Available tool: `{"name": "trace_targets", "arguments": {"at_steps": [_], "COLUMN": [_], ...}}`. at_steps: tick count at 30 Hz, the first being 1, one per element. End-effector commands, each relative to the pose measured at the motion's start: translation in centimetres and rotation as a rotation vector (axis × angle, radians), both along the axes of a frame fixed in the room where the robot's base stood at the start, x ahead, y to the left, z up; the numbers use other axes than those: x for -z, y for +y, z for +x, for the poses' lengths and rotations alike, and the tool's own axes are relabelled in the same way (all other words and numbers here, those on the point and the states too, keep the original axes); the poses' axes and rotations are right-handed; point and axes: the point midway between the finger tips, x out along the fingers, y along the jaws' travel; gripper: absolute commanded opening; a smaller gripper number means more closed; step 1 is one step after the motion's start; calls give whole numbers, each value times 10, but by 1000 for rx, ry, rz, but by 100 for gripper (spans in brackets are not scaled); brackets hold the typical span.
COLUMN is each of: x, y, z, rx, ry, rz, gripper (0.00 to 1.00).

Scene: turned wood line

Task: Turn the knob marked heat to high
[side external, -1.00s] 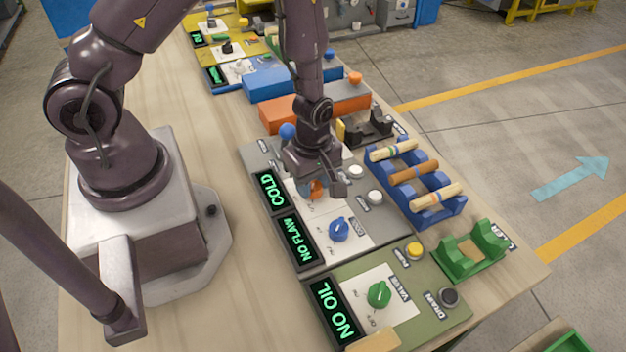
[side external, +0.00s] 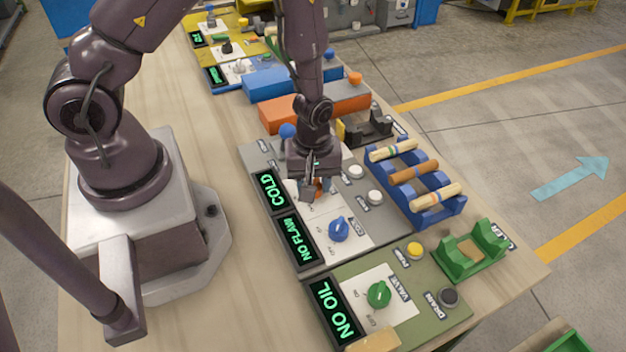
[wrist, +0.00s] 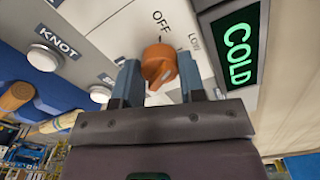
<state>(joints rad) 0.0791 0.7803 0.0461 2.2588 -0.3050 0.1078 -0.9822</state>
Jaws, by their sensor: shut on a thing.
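The orange knob (wrist: 158,67) sits on a white plate with OFF and LOW marks showing in the wrist view. Any HIGH mark and the knob's name label are hidden there. My gripper (wrist: 160,82) has its two fingers on either side of the knob and is shut on it. In the side view my gripper (side external: 314,188) points down over the knob, which is mostly covered by the fingers. A display (side external: 270,191) beside the knob reads COLD in green; it also shows in the wrist view (wrist: 238,54).
A blue knob (side external: 339,229) and a NO FLAW display (side external: 296,240) are close by on the same panel. White buttons (side external: 375,197) lie to the right. A blue rack (side external: 430,207) holds turned wood pieces. A green knob (side external: 379,294) is on the nearer panel.

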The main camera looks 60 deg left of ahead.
Motion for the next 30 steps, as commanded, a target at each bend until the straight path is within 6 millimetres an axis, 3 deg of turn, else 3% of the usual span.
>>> {"name": "trace_targets", "arguments": {"at_steps": [30], "x": [-1], "y": [-1], "z": [1], "rx": [968], "ry": [0], "rz": [-1], "gripper": [14]}}
